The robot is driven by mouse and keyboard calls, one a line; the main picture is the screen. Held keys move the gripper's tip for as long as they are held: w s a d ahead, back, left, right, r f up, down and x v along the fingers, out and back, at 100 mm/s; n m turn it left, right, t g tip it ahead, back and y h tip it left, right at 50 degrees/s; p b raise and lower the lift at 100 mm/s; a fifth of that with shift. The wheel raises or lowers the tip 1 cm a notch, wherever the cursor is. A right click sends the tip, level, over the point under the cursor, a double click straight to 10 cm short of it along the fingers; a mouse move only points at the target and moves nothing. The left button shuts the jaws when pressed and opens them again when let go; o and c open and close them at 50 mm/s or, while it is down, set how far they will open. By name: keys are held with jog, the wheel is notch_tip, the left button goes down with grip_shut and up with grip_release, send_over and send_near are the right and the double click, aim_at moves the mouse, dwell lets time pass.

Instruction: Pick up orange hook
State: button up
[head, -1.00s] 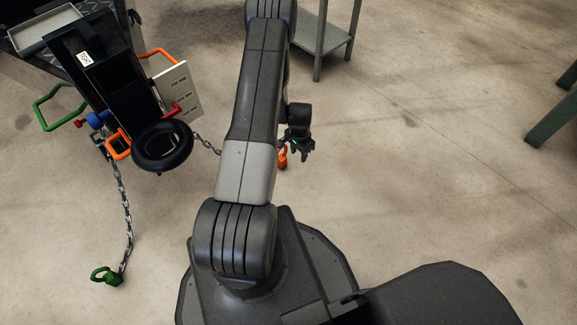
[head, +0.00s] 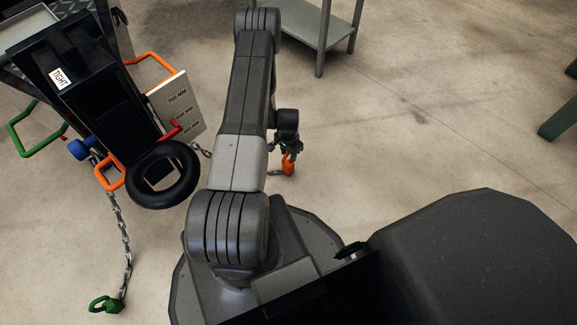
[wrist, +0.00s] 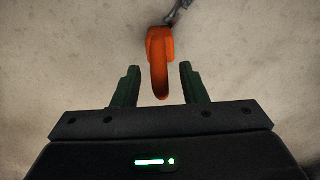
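The orange hook (wrist: 159,60) lies on the floor at the end of a grey chain in the wrist view. Its lower tip reaches between the two dark green fingers of my gripper (wrist: 153,86). The fingers are apart, with a gap on each side of the hook. In the head view the orange hook (head: 288,164) shows just below my gripper (head: 291,148), right of my arm. My arm hides part of its chain.
A trailer front with a black coupler (head: 88,90) and black ring (head: 163,174) stands at left. A green hook (head: 105,304) lies on the floor on another chain (head: 122,235). A grey metal table (head: 318,32) stands behind my arm. The floor to the right is mostly clear.

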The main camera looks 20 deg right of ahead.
jog(key=shift+r, duration=0.1)
grip_shut()
